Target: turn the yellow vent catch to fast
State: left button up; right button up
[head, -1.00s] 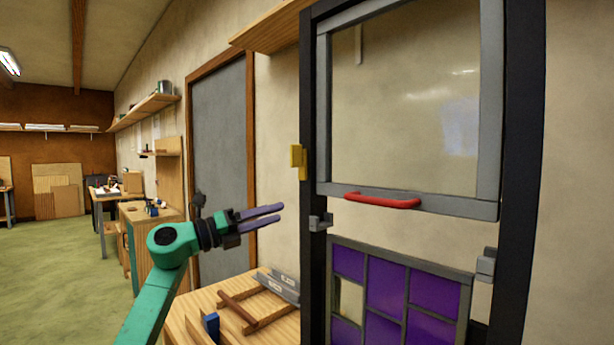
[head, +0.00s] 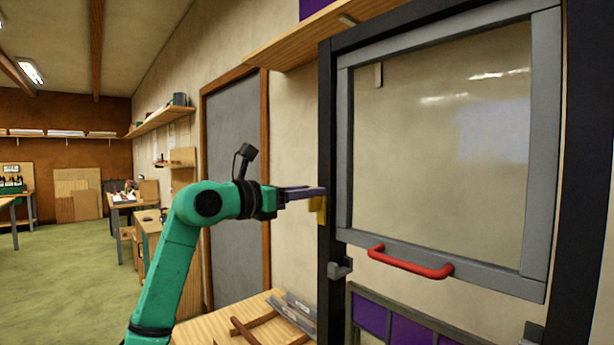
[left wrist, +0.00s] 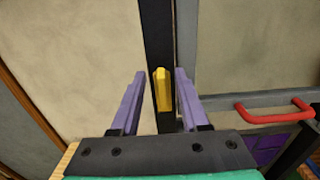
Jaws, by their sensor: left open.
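The yellow vent catch (head: 320,208) sits on the black left post of the panel frame, partly hidden behind my left gripper in the head view. My left gripper (head: 306,192) is at the catch with its purple fingers pointing at the post. In the left wrist view the catch (left wrist: 162,87) stands upright between the two open fingers (left wrist: 158,88), nearer the right finger, with a gap visible on the left. I cannot tell whether the right finger touches it. My right gripper is not in view.
The grey-framed glass sash (head: 540,150) with a red handle (head: 410,262) is right of the post. A grey bracket (head: 338,268) sticks out below the catch. A wooden bench (head: 205,328) with tools stands below, and a grey door (head: 236,180) is behind my arm.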

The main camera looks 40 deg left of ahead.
pick_arm(q)
jog(key=shift+w+d, duration=0.15)
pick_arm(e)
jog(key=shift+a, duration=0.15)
pick_arm(q)
grip_shut()
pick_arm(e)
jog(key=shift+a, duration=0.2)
pick_arm(q)
jog(key=shift+n, duration=0.4)
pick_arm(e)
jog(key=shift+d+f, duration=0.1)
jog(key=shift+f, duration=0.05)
pick_arm(q)
jog(key=n+b, duration=0.2)
jog(key=n, duration=0.3)
jog(key=a+f+n+b, duration=0.1)
jog(key=n, duration=0.5)
jog(key=a+f+n+b, duration=0.1)
jog(key=n+b, duration=0.1)
jog(key=n, duration=0.4)
jog(key=shift+b, duration=0.3)
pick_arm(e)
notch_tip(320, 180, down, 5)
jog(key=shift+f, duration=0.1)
pick_arm(q)
jog(key=shift+w, duration=0.1)
